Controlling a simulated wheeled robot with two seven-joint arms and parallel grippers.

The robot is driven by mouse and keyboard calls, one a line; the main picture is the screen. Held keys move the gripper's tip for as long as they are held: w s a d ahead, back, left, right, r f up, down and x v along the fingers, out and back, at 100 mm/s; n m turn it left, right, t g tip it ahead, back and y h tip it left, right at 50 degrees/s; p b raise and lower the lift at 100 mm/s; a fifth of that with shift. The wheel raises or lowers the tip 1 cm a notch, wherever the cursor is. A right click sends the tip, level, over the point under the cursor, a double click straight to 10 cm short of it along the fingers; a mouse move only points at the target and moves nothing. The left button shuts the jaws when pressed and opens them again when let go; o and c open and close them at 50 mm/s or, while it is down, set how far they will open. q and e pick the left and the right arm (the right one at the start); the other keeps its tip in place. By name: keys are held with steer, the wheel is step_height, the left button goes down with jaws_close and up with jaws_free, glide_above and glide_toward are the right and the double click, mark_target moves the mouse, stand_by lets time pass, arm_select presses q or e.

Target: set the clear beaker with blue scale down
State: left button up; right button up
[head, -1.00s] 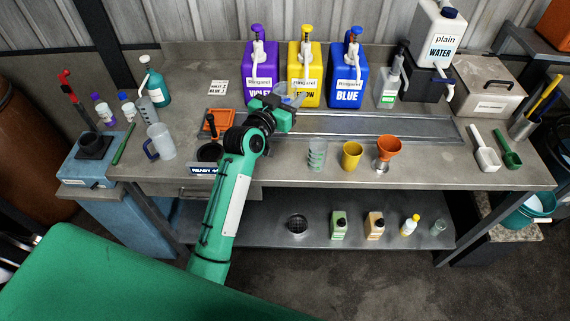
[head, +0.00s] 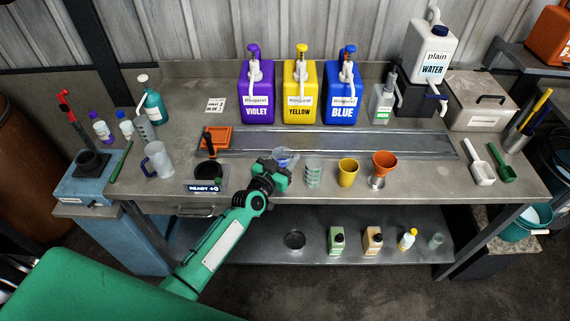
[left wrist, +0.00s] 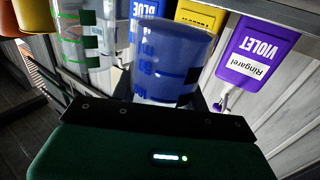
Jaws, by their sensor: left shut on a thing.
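The clear beaker with blue scale (head: 287,155) is in my left gripper (head: 276,171), near the front edge of the bench and left of the clear beaker with green scale (head: 314,170). The gripper is shut on it. In the left wrist view the blue-scale beaker (left wrist: 178,55) fills the middle, upright to the gripper, with blue marks and a bluish look inside. The green-scale beaker (left wrist: 85,38) shows beside it there, apart from it. I cannot tell whether the held beaker's base touches the bench. My right gripper is not in view.
A yellow cup (head: 347,173) and an orange funnel (head: 384,164) stand to the right. The READY pad (head: 203,188) with a black ring is to the left. Violet (head: 257,93), yellow (head: 300,92) and blue (head: 343,94) dispensers stand behind the metal tray (head: 400,145).

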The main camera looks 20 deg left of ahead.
mark_target(285, 165)
arm_select(q)
steer(key=shift+f, duration=0.9)
steer(key=shift+a+f, duration=0.1)
steer(key=shift+f, duration=0.5)
steer(key=shift+f, duration=0.25)
steer(key=o, duration=1)
steer(key=shift+r, duration=0.1)
